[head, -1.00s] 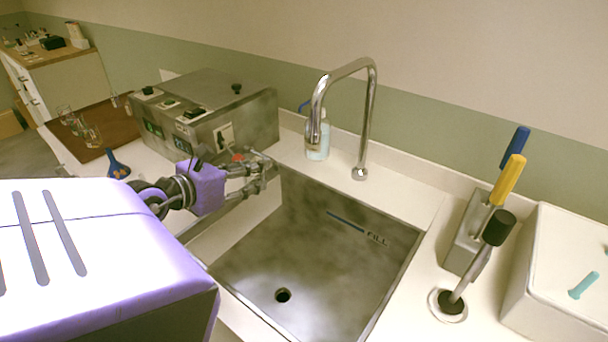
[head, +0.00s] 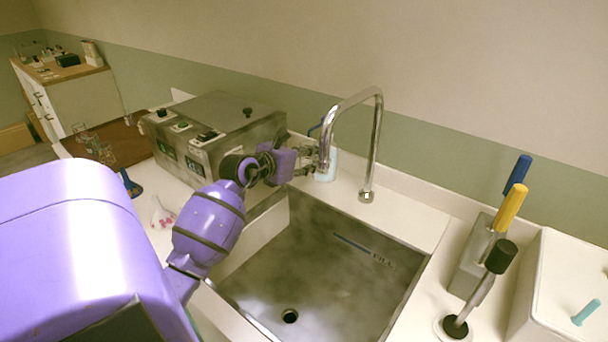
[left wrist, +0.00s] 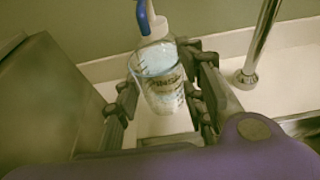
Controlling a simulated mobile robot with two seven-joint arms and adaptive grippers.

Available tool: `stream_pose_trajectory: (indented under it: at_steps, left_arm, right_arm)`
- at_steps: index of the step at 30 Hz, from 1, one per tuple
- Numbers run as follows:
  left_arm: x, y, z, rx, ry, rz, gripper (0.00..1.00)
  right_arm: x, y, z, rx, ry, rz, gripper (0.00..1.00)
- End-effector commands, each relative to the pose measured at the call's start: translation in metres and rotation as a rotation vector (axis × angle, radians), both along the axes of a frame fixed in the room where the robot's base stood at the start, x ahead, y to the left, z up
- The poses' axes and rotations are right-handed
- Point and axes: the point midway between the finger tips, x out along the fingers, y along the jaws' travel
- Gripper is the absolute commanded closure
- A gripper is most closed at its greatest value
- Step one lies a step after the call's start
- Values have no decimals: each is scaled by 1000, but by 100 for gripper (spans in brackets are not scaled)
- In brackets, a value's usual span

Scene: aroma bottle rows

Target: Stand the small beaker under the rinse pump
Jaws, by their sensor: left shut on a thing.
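My left gripper (head: 312,155) is at the back of the counter beside the rinse pump bottle (head: 326,168), just left of the tap. In the left wrist view the gripper (left wrist: 165,95) is shut on a small clear beaker (left wrist: 178,100) with graduation marks, held roughly upright between the fingers. The rinse pump (left wrist: 153,28), a translucent bottle with a white neck and blue spout, stands behind the beaker and shows through the glass. I cannot tell whether the beaker touches the counter. In the head view the beaker is hard to make out. My right gripper is not in view.
A metal control box (head: 215,130) stands close on the left. The tap (head: 375,150) rises close on the right, with the sink (head: 320,270) in front. Brushes in a holder (head: 470,255) stand farther right. Glassware sits on a brown mat (head: 125,145) at left.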

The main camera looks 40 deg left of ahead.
Motion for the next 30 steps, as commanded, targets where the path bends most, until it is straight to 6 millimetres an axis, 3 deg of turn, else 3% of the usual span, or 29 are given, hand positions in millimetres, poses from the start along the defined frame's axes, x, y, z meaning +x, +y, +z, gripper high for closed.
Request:
stream_pose_trajectory:
  at_steps: [1, 7, 14, 21, 30]
  left_arm:
    - [-3, 0, -13, -7, 6, 2, 92]
    - [-4, 0, -28, -4, 5, 1, 92]
    - [-4, 0, -65, -5, 5, 2, 92]
    - [0, 0, -70, -2, 2, 1, 92]
    - [0, 0, -77, -2, 5, 1, 92]
  right_arm:
    - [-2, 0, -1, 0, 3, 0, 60]
    - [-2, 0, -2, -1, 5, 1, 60]
    - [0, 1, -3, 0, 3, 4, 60]
    - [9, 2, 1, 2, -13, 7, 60]
    - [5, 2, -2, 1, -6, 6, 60]
